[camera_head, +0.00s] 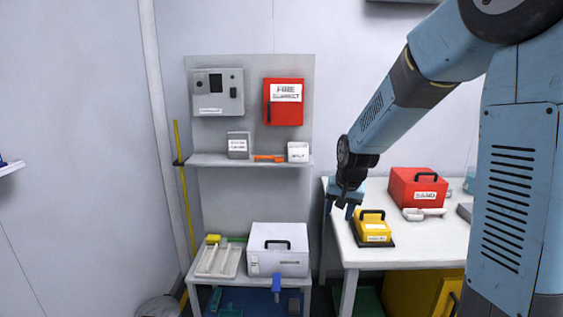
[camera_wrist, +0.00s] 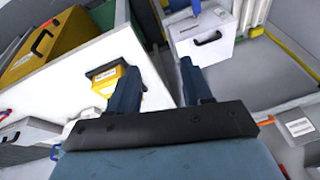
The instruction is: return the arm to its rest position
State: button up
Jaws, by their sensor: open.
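My blue arm comes in from the right in the head view and reaches toward the left edge of the white table (camera_head: 375,258). My gripper (camera_head: 340,208) hangs at that edge, its two blue fingers apart and pointing down. In the wrist view my gripper (camera_wrist: 160,68) is open, with nothing between the fingers. A yellow box with a black handle (camera_head: 370,225) stands on a dark base on the table, just right of the fingers and apart from them in the head view. It also shows left of the fingers in the wrist view (camera_wrist: 104,76).
A red case (camera_head: 416,189) and a white scoop-like item (camera_head: 425,214) lie behind on the table. A white box (camera_head: 278,262) and a tray (camera_head: 217,263) sit on a lower stand at left. A shelf (camera_head: 250,160) and red cabinet (camera_head: 284,102) are on the back panel.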

jog(key=s+d+r, duration=0.2)
jog(key=s+r, duration=0.3)
jog(key=s, duration=0.4)
jog(key=s+d+r+n+t, duration=0.1)
jog(key=s+d+r, duration=0.2)
jog(key=s, duration=0.6)
jog(key=s+d+r+n+t, duration=0.1)
jog(key=s+d+r, duration=0.1)
jog(key=s+r, duration=0.4)
jog(key=s, duration=0.3)
jog(key=shift+d+r+h, duration=0.15)
jog(key=shift+r+h, duration=0.25)
